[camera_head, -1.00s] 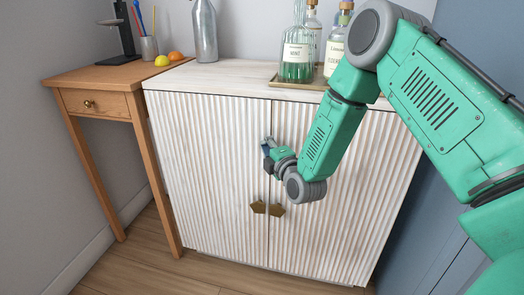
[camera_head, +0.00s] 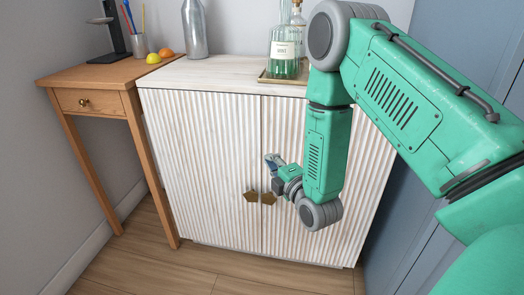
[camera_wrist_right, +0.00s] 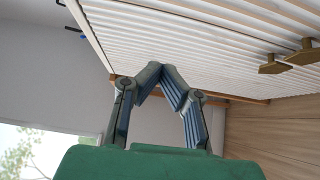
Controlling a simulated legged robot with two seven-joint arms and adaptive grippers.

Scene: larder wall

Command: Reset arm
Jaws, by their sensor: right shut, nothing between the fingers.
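My right arm is green with grey joints and comes in from the right in the head view. My right gripper (camera_head: 270,160) is small there, in front of the ribbed white cabinet (camera_head: 203,160), a little above its brass handles (camera_head: 260,197). In the right wrist view the gripper (camera_wrist_right: 164,72) has its two fingers meeting at the tips, with nothing between them. The cabinet's ribbed front (camera_wrist_right: 210,40) and its handles (camera_wrist_right: 290,58) show at the upper right of that view, apart from the fingers. My left gripper is in neither view.
Both cabinet doors are closed. On its top stand a grey bottle (camera_head: 194,30) and a tray (camera_head: 290,79) with glass bottles (camera_head: 283,55). A wooden side table (camera_head: 105,75) on the left holds a lemon (camera_head: 153,58), an orange (camera_head: 166,52) and a pen cup (camera_head: 138,45).

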